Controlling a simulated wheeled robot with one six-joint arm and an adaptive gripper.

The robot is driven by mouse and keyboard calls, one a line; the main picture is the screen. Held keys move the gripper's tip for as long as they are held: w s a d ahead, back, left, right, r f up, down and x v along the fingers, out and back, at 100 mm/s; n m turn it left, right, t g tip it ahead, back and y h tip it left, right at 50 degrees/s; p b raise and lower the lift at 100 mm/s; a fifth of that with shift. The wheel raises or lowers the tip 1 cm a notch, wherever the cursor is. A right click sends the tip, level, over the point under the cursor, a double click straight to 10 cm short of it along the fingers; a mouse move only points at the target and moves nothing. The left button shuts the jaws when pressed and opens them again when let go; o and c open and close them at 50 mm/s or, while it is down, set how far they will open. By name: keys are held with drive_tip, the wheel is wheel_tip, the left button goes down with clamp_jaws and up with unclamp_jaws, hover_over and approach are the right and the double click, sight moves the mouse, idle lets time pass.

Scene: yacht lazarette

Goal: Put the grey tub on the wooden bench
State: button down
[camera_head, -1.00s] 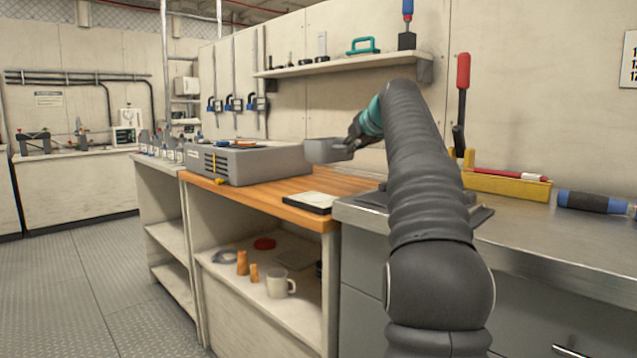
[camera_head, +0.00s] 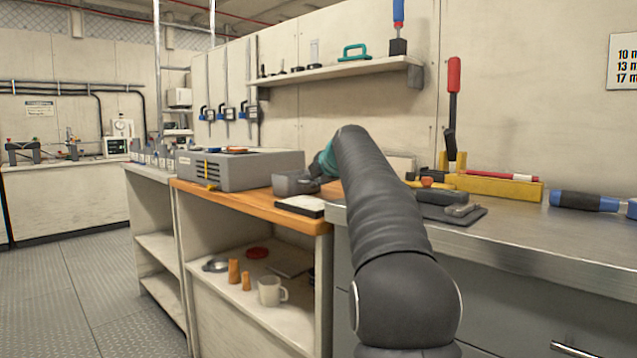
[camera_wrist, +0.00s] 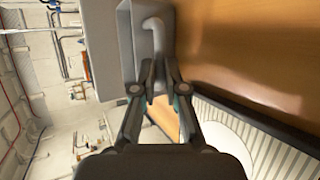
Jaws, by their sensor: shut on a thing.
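The grey tub (camera_head: 291,184) is upright, low over the right part of the wooden bench (camera_head: 236,203). I cannot tell whether its underside touches the wood. My gripper (camera_head: 318,179) is at the tub's right side, partly hidden by my arm. In the wrist view my gripper (camera_wrist: 156,82) is shut on the tub's near side, around a curved grey handle or rim, with the tub (camera_wrist: 127,40) beyond it. The bench's wooden top (camera_wrist: 250,45) fills the right of that view.
A large grey vented box (camera_head: 240,170) stands on the bench left of the tub. A white-topped dark block (camera_head: 301,206) lies at the bench's front edge. A metal counter (camera_head: 540,235) with tools adjoins on the right. A shelf (camera_head: 340,70) hangs above.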

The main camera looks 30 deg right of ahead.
drive_tip(key=c, duration=1.2)
unclamp_jaws()
drive_tip(key=shift+r, duration=0.1)
drive_tip(key=v, duration=1)
drive_tip(key=shift+s+r+b, duration=0.2)
drive_tip(key=shift+s+b, duration=0.15)
drive_tip(key=shift+b, duration=0.05)
drive_tip(key=shift+s+r, duration=0.25)
drive_tip(key=shift+s, duration=0.3)
drive_tip(key=shift+a, duration=0.15)
